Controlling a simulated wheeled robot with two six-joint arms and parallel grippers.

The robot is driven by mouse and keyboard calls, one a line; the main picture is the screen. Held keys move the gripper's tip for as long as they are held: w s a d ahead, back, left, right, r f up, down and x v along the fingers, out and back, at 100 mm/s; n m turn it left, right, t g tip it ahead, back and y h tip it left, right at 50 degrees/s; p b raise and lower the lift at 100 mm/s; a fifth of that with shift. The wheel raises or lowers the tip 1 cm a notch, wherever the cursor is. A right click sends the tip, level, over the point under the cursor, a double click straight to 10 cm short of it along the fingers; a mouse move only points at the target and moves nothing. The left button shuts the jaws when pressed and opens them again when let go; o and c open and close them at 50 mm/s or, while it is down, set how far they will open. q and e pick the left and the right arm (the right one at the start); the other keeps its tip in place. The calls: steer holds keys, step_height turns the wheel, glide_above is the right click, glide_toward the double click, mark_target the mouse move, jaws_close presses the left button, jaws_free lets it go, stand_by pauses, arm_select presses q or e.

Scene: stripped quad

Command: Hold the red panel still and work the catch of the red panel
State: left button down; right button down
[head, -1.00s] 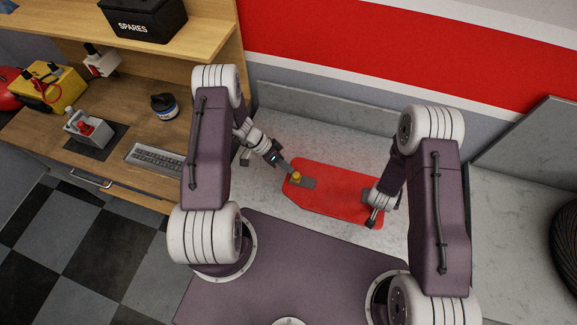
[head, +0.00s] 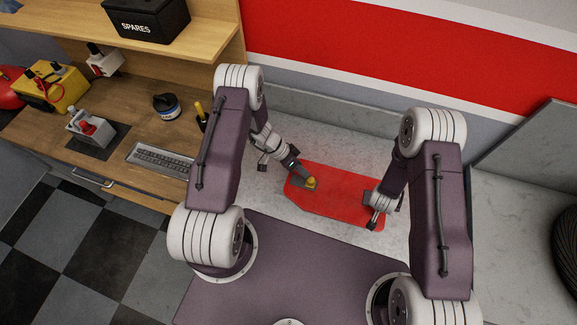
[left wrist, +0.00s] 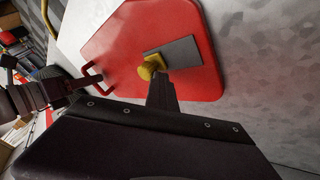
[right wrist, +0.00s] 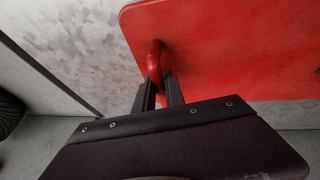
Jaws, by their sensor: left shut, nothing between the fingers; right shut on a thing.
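The red panel (head: 335,203) lies on the pale surface in front of me. Its catch has a yellow knob (head: 311,183) on a grey plate (left wrist: 180,51); the knob stands at the plate's end nearer the panel's red handle (left wrist: 97,76). My left gripper (head: 302,178) is shut and empty, its tips at the knob; in the left wrist view (left wrist: 158,82) they partly overlap it, and I cannot tell whether they touch. My right gripper (right wrist: 160,88) is shut on the red handle (right wrist: 154,62), at the panel's right end in the head view.
A wooden bench with a keyboard (head: 160,160), a grey box with a red part (head: 88,129) and a yellow case (head: 58,86) stands at the left. A black SPARES box (head: 147,20) sits on the shelf. A tyre (head: 566,240) is at the far right.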

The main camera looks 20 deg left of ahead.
arm_select(q)
steer(key=w+a, duration=0.2)
steer(key=a, duration=0.1)
steer(key=shift+w+a, duration=0.1)
steer(key=shift+a, duration=0.1)
steer(key=v, duration=1)
arm_select(e)
steer(key=c, duration=1.3)
jaws_free()
arm_select(q)
steer(key=shift+d+f, duration=0.1)
arm_select(e)
steer(key=v, duration=1.2)
steer(key=shift+f, duration=0.1)
